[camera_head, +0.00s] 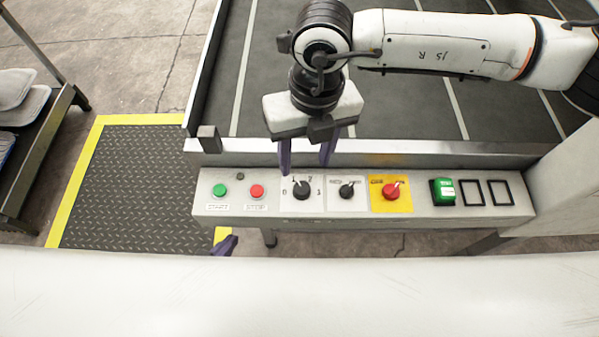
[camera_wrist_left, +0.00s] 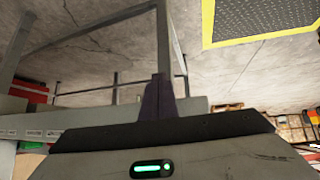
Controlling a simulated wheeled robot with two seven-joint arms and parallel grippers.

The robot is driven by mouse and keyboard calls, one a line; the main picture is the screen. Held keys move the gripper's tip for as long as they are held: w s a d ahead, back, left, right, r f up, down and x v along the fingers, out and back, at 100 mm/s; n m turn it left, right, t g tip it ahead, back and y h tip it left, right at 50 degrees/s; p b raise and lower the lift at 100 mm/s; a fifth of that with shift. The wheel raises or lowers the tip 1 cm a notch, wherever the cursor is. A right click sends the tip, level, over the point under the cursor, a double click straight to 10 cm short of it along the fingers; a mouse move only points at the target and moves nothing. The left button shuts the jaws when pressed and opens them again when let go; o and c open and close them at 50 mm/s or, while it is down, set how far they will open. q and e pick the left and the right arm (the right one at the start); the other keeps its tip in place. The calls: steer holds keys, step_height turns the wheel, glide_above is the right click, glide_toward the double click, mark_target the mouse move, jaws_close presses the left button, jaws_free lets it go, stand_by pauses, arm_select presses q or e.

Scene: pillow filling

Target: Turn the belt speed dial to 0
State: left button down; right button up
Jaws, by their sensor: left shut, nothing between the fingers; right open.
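The belt speed dial (camera_head: 301,190) is a black knob on a white plate marked 0 to 3, on the control panel. Its white pointer mark seems to aim up and left, near the 1. My right gripper (camera_head: 306,160) is open, its two purple fingers pointing down just behind the dial in the picture; contact cannot be seen. My left gripper (camera_head: 224,245) shows only as a purple tip below the panel's left part. In the left wrist view its purple fingers (camera_wrist_left: 158,100) are together and empty, away from the dial.
The panel (camera_head: 205,187) also bears a green button (camera_head: 220,190), a red button (camera_head: 257,191), a second black knob (camera_head: 347,190), a red switch (camera_head: 391,191) on yellow and a green-lit switch (camera_head: 442,191). The dark belt (camera_head: 400,115) lies behind. A rack (camera_head: 45,130) stands at left.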

mark_target(302, 187)
step_height(302, 187, down, 10)
steer(key=shift+a+f+p, duration=0.1)
steer(key=shift+a+p, duration=0.05)
steer(key=shift+p, duration=0.15)
steer(key=c, duration=1)
